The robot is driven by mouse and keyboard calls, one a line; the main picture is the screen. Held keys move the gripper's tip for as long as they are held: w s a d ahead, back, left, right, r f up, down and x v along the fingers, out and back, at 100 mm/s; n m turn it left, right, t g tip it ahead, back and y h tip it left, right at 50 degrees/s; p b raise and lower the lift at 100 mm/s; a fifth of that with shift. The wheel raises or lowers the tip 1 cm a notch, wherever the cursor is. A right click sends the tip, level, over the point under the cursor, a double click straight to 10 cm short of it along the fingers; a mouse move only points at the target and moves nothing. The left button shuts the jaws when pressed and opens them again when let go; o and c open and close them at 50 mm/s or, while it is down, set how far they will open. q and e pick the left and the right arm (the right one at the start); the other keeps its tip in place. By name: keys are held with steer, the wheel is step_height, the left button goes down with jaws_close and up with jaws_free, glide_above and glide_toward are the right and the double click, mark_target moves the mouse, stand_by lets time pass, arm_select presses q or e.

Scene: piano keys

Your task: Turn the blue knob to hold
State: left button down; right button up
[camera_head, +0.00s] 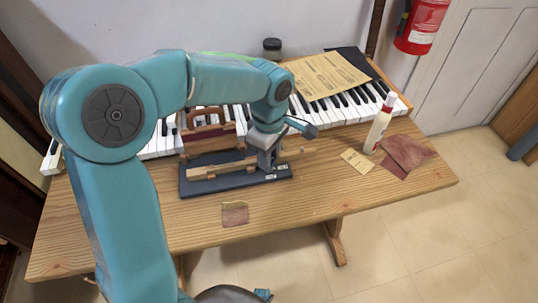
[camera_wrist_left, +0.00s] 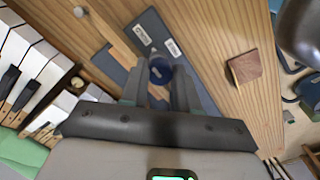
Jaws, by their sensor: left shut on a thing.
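The blue knob (camera_wrist_left: 160,71) shows in the left wrist view, its round dark-blue top between my left gripper's fingers. My left gripper (camera_wrist_left: 160,88) is shut on it. In the head view, my left gripper (camera_head: 266,160) points down at the right part of a dark blue base board (camera_head: 215,184), and the knob is hidden there. Two small white labels lie on the board beside the knob, and one label (camera_wrist_left: 143,34) shows in the left wrist view; their print is too small to read. My right gripper is not in view.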

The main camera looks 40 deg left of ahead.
arm_select(q)
steer(key=shift+r, duration=0.1)
stand_by(0.3)
steer(key=c, duration=0.8)
jaws_free()
steer(key=shift+c, duration=0.2)
step_height(320, 180, up, 16)
steer(key=p, duration=0.3)
steer(key=shift+r, duration=0.15)
